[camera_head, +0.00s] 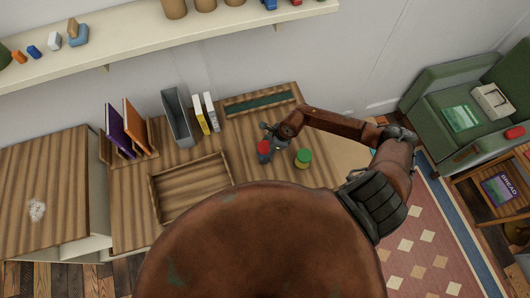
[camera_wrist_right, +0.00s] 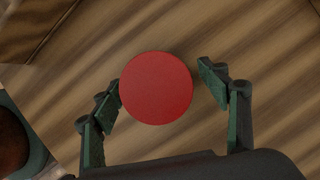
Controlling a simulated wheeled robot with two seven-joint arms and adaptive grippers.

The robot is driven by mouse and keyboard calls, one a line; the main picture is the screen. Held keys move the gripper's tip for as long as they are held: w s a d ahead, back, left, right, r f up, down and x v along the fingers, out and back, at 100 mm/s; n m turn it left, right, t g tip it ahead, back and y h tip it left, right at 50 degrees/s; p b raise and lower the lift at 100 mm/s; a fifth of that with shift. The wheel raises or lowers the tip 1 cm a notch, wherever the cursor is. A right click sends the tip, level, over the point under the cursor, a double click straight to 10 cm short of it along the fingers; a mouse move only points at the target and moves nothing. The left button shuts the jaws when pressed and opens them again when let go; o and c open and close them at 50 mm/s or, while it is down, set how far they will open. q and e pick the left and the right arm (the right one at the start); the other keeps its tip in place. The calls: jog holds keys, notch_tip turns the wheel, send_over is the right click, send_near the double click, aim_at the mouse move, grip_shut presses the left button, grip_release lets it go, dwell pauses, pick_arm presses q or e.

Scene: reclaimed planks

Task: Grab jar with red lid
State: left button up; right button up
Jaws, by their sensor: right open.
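The jar with the red lid (camera_head: 264,147) stands on the wooden table to the right of the wooden tray. In the right wrist view its round red lid (camera_wrist_right: 156,88) is seen from above. My right gripper (camera_head: 268,131) is open just above or beside the jar. In the right wrist view its two fingers (camera_wrist_right: 160,98) lie on either side of the lid, the left one very near the lid's edge and the right one with a small gap. Contact cannot be told. My left gripper is not in view.
A jar with a green lid (camera_head: 303,157) stands close on the right. The empty wooden tray (camera_head: 154,200) lies to the left. Behind are a grey file holder (camera_head: 177,118), upright books (camera_head: 200,114) and a green-bottomed tray (camera_head: 229,111). A shelf (camera_head: 170,42) runs above.

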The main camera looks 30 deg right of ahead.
jog(key=c, duration=1.3)
jog(key=shift+r, duration=0.15)
